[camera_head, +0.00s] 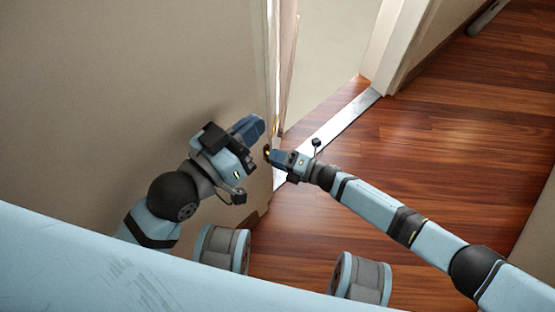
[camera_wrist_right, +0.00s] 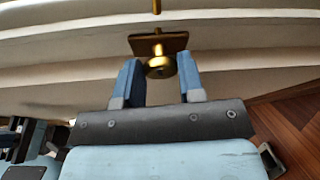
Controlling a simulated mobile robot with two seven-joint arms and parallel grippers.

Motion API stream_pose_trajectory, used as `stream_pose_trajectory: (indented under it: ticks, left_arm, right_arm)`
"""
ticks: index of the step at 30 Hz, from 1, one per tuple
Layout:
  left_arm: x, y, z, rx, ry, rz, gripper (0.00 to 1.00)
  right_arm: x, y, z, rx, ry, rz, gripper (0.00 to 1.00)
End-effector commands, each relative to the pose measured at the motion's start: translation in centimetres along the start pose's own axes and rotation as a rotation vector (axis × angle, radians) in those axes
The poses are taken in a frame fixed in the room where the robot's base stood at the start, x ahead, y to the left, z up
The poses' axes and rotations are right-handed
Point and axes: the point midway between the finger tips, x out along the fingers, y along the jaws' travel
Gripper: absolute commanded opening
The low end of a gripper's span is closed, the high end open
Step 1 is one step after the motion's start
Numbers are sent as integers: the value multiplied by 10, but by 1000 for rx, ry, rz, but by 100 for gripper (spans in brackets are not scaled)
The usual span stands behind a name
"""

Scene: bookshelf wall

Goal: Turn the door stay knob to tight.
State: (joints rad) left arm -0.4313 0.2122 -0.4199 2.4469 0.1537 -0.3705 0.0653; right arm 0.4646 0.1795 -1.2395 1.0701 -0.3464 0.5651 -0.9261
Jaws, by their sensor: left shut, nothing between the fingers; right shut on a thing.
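The brass door stay knob (camera_wrist_right: 160,67) is a round knob in front of a brass plate (camera_wrist_right: 145,44) in the right wrist view. A thin brass rod rises above the plate. My right gripper (camera_wrist_right: 159,84) has its two blue fingers on either side of the knob and is shut on it. In the head view the right gripper (camera_head: 272,155) meets the edge of the pale panel (camera_head: 150,70), where little of the knob shows. My left gripper (camera_head: 258,124) is shut and empty, close to the panel face, above and left of the right one. The knob's turn setting cannot be read.
A bright gap lies beyond the panel edge, with a pale metal threshold strip (camera_head: 345,132) on the floor. A white door frame (camera_head: 405,45) stands right of it. The wooden floor (camera_head: 455,130) is clear to the right.

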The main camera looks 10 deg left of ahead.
Motion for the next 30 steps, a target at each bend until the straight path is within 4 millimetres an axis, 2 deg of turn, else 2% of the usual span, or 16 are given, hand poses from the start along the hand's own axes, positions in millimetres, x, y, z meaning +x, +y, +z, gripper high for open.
stream_pose_trajectory:
  ticks: [9, 26, 27, 30]
  left_arm:
    - [0, -2, 16, -3, -49, 5, 0]
    - [0, -2, 19, -5, -62, 6, 0]
    - [0, -2, 19, -5, -62, 6, 0]
    - [0, -2, 19, -5, -61, 6, 0]
  right_arm:
    - [0, -3, 0, 130, -1, 54, 12]
    - [0, -2, 0, 160, -1, 65, 12]
    - [0, -2, 0, 160, -1, 65, 44]
    - [0, -2, 0, 159, -1, 65, 44]
